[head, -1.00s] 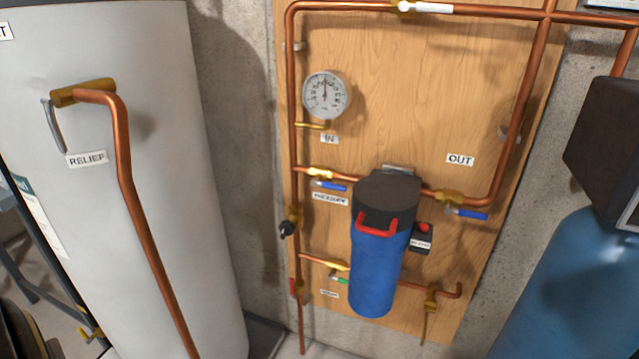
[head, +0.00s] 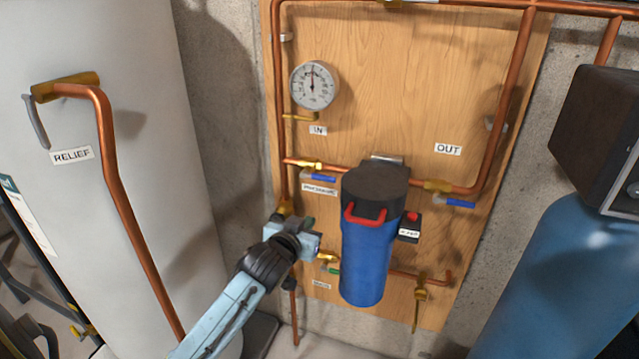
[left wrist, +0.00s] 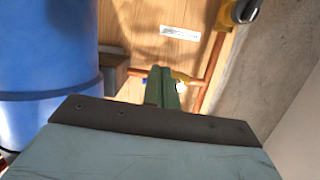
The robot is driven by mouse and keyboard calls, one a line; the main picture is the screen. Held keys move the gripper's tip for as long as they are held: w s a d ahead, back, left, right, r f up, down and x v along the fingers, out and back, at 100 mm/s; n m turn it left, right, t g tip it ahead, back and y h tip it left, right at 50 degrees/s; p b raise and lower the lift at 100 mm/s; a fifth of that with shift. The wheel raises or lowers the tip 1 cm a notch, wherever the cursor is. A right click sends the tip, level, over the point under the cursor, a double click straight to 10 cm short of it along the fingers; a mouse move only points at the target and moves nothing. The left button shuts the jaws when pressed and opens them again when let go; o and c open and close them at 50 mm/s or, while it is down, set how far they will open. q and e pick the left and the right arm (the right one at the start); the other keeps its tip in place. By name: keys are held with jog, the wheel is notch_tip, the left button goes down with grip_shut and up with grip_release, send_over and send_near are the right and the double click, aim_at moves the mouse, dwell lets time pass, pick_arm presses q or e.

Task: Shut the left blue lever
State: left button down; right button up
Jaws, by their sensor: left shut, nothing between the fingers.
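The left blue lever (head: 318,179) sits below the brass valve (head: 305,164) on the upper-left branch pipe in the head view. It lies roughly along that pipe. My left gripper (head: 310,236) is in front of the board, below this lever and left of the blue filter canister (head: 363,262). It is shut and empty, apart from the lever. In the left wrist view its greenish fingers (left wrist: 162,88) are together, with a brass valve (left wrist: 183,78) and copper pipe behind them. My right gripper is not in view.
A second blue lever (head: 455,202) is at the right branch. The canister (left wrist: 45,60) is close beside the gripper. A green-handled valve (head: 329,264) is low on the board. A white tank (head: 150,150) stands left, a blue tank (head: 550,280) right.

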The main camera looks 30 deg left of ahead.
pick_arm(q)
notch_tip(320, 180, up, 11)
jog(key=n+t+y, duration=0.1)
jog(key=t, duration=0.1)
jog(key=shift+s+a, duration=0.15)
jog(key=shift+s, duration=0.2)
